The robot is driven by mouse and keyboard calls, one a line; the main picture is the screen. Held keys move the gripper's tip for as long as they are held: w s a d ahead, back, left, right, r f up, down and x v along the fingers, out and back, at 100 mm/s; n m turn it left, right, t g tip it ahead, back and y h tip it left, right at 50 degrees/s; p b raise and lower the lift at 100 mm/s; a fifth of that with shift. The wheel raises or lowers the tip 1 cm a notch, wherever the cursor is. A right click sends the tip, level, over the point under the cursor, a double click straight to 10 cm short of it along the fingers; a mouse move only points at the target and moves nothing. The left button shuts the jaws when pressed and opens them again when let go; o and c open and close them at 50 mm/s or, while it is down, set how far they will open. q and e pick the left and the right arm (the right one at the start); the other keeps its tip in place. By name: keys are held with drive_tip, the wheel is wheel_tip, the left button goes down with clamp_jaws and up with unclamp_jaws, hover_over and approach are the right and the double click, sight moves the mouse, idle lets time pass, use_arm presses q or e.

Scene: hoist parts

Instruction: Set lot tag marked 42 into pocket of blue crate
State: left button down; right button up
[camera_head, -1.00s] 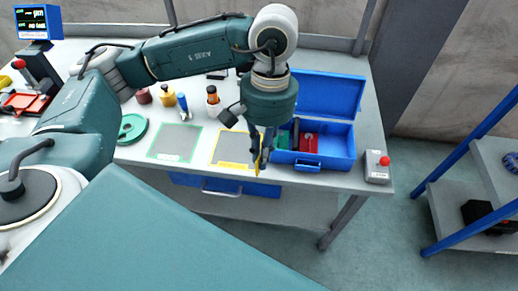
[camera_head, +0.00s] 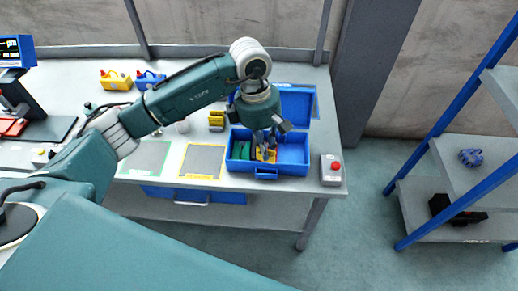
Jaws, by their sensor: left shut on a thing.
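The blue crate (camera_head: 293,167) stands open on the bench, with its raised lid behind it. My left gripper (camera_head: 265,146) reaches down from above into its middle-left part. It is shut on a small yellow piece, which I take to be the lot tag (camera_head: 262,155); no number is readable on it. The tag is low, within the crate's outline. I cannot tell whether it touches a pocket or the crate's floor. Green pieces (camera_head: 241,150) lie in the crate's left part. The gripper hides part of the interior. My right gripper is not in view.
A grey box with a red button (camera_head: 331,169) stands right of the crate. Left of it are a yellow-edged mat (camera_head: 203,161) and a green-edged mat (camera_head: 146,158). A yellow item (camera_head: 217,121) stands behind. A shelf rack (camera_head: 455,190) is at right. My arm covers the bench's middle.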

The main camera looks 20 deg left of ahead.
use_arm(q)
drive_tip(key=shift+w+a+f+n+b, duration=0.1)
drive_tip(key=shift+w+f+n+b, duration=0.1)
drive_tip(key=shift+f+n, duration=0.45)
drive_tip(key=shift+w+d+f+n+b, duration=0.1)
drive_tip(key=shift+w+f+n+b, duration=0.2)
drive_tip(key=shift+f, duration=0.7)
drive_tip(key=shift+w+a+f+n+b, duration=0.15)
drive_tip(key=shift+f+n, duration=0.3)
drive_tip(key=shift+f, duration=0.35)
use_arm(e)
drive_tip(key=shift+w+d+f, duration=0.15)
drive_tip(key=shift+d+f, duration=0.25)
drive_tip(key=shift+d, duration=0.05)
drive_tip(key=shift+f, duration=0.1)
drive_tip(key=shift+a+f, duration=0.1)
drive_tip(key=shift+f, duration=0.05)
use_arm(q)
drive_tip(key=shift+b, duration=0.3)
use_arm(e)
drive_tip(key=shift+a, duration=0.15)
use_arm(q)
drive_tip(key=shift+f+b, duration=1.2)
drive_tip(key=shift+f, duration=0.1)
drive_tip(key=shift+s+r, duration=0.1)
drive_tip(key=shift+s, duration=0.05)
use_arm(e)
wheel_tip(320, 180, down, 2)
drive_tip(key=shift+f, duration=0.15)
